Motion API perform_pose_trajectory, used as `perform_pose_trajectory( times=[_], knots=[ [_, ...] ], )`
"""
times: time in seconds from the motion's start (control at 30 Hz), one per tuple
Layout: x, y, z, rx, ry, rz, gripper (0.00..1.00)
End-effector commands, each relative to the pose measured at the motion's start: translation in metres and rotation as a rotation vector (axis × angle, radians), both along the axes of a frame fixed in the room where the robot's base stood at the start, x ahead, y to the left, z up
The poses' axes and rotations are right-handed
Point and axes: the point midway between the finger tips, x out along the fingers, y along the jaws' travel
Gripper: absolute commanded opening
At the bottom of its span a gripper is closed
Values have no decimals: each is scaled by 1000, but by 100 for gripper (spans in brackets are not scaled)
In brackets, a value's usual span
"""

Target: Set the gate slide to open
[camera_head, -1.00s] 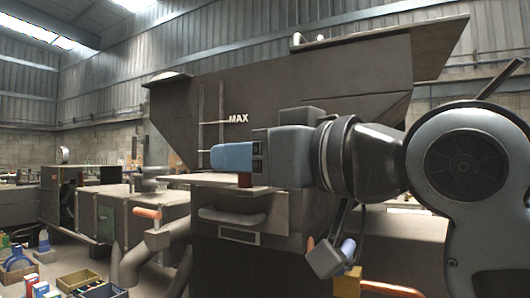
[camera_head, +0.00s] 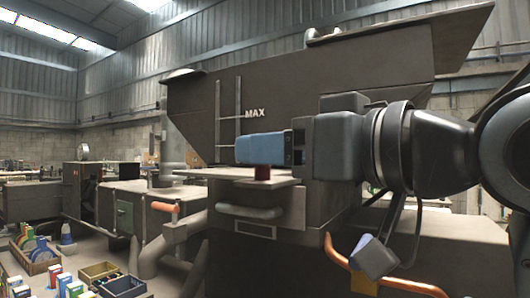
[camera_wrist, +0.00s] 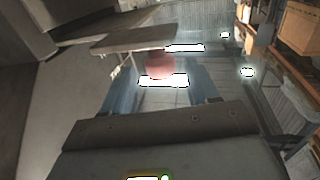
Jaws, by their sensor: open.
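The gate slide (camera_head: 228,173) looks like a flat pale plate jutting out under the hopper, with a dark red knob (camera_head: 262,173) at its outer part. In the wrist view the red knob (camera_wrist: 160,66) shows between the two blue fingers of my gripper (camera_wrist: 165,72). The fingers are spread, with no visible contact. In the head view my gripper (camera_head: 240,150) points left with its blue finger just above the knob; the finger partly hides the hopper front, and I cannot tell the gap in depth.
The big hopper (camera_head: 320,95) marked MAX rises behind my gripper. A grey handle (camera_head: 250,211) sits below the plate, and an orange-handled lever (camera_head: 163,207) is to its left. A curved orange bar (camera_head: 395,285) is at lower right. Boxes (camera_head: 60,281) stand at lower left.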

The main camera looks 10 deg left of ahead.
Motion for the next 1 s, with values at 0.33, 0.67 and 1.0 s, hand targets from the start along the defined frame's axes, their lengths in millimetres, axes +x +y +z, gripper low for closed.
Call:
perform_pose_trajectory(
  times=[0.33, 0.67, 1.0],
  knots=[
    [-27, -41, -1, 0, 0, 0, 59],
    [-30, -46, -1, 0, 1, 0, 59],
    [-30, -46, -1, 0, 1, 0, 59]
  ],
)
